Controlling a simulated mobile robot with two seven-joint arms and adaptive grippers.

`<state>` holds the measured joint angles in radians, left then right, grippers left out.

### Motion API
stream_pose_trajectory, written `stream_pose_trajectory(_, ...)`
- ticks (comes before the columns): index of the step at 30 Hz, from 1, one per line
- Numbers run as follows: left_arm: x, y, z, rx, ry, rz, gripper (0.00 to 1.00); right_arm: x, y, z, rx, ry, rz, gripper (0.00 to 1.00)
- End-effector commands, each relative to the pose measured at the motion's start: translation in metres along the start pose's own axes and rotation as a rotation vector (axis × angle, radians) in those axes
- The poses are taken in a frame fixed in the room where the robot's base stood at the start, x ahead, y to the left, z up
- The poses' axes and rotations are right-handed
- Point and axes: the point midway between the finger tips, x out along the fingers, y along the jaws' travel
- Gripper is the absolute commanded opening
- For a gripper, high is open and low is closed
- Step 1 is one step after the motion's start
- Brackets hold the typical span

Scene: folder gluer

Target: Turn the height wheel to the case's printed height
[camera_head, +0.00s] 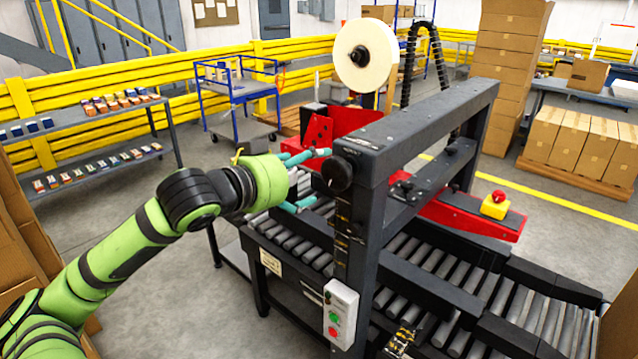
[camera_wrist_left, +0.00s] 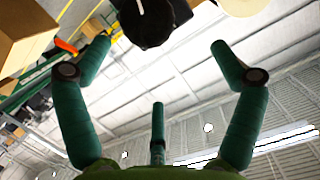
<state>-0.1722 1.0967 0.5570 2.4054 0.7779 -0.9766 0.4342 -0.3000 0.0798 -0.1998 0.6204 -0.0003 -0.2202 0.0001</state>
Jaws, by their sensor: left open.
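The height wheel (camera_head: 337,174) is a black round knob on the near upright of the dark machine frame (camera_head: 425,120). My left gripper (camera_head: 316,178) is open, with its teal fingers spread just left of the wheel. In the left wrist view the wheel (camera_wrist_left: 150,22) shows at the top edge, between and beyond the fingertips of the gripper (camera_wrist_left: 160,46); no finger appears closed on it. A pale mark shows on the wheel's face there. Small labels on the upright are too small to read. No printed case height is legible. My right gripper is out of view.
A roller conveyor (camera_head: 465,285) runs under the frame. A control box (camera_head: 341,313) with green and red buttons hangs on the near upright. A red-topped yellow stop button (camera_head: 495,205) sits right. Brown cartons (camera_head: 575,145) stand on a pallet behind. Open floor lies left of the machine.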

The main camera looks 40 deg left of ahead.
Motion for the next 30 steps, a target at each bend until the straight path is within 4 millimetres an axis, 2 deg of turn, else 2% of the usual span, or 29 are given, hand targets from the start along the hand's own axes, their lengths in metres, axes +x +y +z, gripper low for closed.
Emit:
stream_pose_trajectory(1,0.014,-0.001,0.025,-0.024,0.079,-0.005,0.93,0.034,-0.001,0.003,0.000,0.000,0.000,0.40)
stream_pose_trajectory(3,0.025,-0.004,0.034,-0.036,0.206,-0.011,0.93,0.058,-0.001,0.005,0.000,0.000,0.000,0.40)
stream_pose_trajectory(7,0.036,-0.005,0.049,-0.026,0.413,-0.008,0.93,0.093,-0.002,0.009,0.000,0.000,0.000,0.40)
stream_pose_trajectory(12,0.038,0.003,0.061,0.008,0.578,0.016,0.93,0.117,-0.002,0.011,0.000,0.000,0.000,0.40)
stream_pose_trajectory(15,0.038,0.005,0.060,0.021,0.616,0.024,0.93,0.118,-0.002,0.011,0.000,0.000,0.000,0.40)
stream_pose_trajectory(20,0.045,0.005,0.048,0.023,0.625,0.026,0.93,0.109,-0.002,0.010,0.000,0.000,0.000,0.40)
stream_pose_trajectory(30,0.080,0.006,0.023,0.023,0.623,0.026,0.93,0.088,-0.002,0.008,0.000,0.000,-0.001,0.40)
